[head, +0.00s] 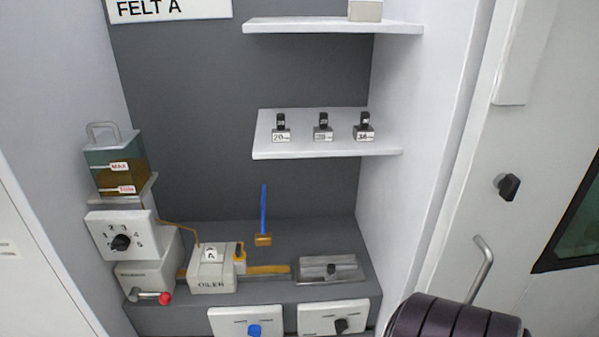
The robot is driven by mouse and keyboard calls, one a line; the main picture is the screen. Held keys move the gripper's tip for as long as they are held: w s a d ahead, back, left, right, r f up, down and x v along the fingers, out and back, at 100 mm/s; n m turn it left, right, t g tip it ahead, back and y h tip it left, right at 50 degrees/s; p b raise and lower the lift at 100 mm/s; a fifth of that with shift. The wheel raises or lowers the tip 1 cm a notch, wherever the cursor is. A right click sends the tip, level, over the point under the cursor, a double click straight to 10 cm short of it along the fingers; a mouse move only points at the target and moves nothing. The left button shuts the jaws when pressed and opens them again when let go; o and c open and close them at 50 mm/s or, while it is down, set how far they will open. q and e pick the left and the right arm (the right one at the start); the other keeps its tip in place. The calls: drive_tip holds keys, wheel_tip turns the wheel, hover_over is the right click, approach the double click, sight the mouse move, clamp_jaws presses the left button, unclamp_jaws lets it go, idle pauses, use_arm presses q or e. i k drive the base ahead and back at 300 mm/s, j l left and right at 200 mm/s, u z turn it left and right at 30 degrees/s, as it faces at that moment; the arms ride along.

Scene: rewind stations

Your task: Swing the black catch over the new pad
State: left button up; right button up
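A pale box marked OILER (212,273) with an "A" tag stands on the grey bench. A small black part on a yellow mount (240,254) sits at its right side; I cannot tell if this is the catch. A yellow-brown strip (268,270) runs between the oiler and the block. No pad can be made out for certain. Neither of my grippers is in view.
An oil tank (117,165) and a dial box (120,236) stand at left, with a red-knobbed lever (164,298) below. A blue-handled tool (263,212) stands behind the strip. Shelves (335,147) hang above. A dark ribbed shape (455,322) fills the bottom right.

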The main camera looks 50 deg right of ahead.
sight(238, 256)
drive_tip(key=z, duration=1.25)
